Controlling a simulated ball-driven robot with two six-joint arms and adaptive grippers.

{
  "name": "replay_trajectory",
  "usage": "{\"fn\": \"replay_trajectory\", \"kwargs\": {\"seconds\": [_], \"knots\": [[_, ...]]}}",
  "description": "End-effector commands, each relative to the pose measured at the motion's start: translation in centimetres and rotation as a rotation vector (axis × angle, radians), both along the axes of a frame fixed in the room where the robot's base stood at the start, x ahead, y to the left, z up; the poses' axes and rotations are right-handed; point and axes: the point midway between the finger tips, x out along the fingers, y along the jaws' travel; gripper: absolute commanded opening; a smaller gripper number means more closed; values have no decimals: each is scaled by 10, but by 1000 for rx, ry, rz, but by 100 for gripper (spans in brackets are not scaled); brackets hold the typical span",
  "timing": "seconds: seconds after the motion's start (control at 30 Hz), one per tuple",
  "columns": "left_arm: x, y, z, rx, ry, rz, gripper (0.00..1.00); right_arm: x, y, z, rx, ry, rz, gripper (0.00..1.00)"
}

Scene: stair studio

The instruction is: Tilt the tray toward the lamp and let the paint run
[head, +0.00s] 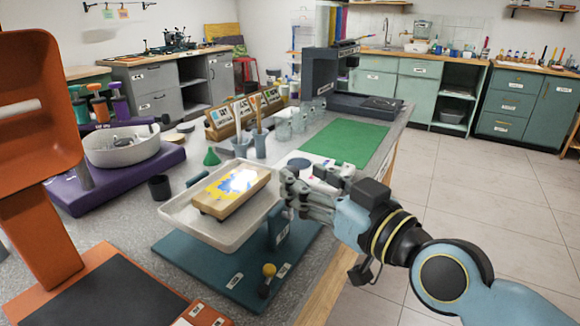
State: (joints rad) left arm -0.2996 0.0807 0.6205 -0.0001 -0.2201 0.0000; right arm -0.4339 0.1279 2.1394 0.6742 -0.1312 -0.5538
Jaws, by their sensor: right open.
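A white tray (175,212) stands over a teal base plate (180,255) near the table's front edge. In it lies a wooden block (215,208) whose top has yellow and blue paint (224,185) and a bright white glare. My right gripper (291,192) is open at the tray's right side, its fingers close to the rim. I cannot tell if they touch it. My right arm comes in from the lower right. My left gripper is out of view. I cannot identify the lamp with certainty.
An orange stand (40,180) rises at the left. A purple base (125,182) carries a round grey tub (122,152). Cups with brushes (240,148) stand behind the tray. A green mat (345,141) lies farther right, before a dark machine (320,72). The floor at right is clear.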

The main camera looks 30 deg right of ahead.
Motion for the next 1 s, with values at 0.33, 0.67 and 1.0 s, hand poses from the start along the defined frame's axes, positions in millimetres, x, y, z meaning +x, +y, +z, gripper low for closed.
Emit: {"fn": "replay_trajectory", "kwargs": {"seconds": [0.33,0.67,1.0], "knots": [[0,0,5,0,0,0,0,44,6,0,-1,1,-1,49],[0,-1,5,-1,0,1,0,47,6,-1,-1,2,-1,45],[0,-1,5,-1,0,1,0,46,6,-1,-1,2,-1,0]]}}
